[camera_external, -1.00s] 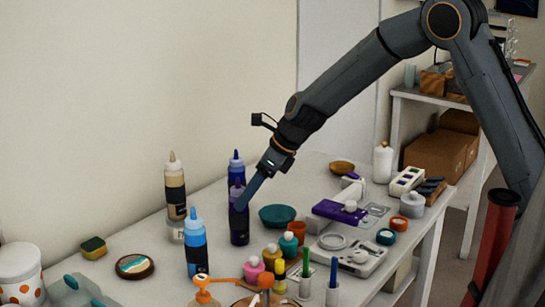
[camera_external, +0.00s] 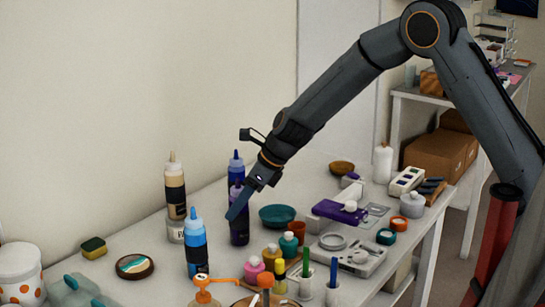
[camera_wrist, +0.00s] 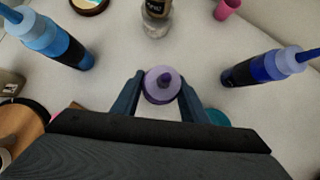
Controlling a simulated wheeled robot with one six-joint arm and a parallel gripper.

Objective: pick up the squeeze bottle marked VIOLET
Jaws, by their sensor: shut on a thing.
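The violet squeeze bottle (camera_external: 239,231) stands upright on the table, dark-bodied with a purple top; its label cannot be read from here. My gripper (camera_external: 238,206) reaches down to its upper part from the right, its fingers partly covering the bottle. In the wrist view the bottle's purple cap and nozzle (camera_wrist: 163,83) sit between the two fingers of my gripper (camera_wrist: 160,95), which are shut on it. The lower body is hidden under the cap in that view.
A dark blue bottle (camera_external: 236,164) stands just behind, a light blue bottle (camera_external: 195,248) in front left, and a tan bottle (camera_external: 175,192) at left. A teal bowl (camera_external: 277,216) and small coloured jars crowd the right.

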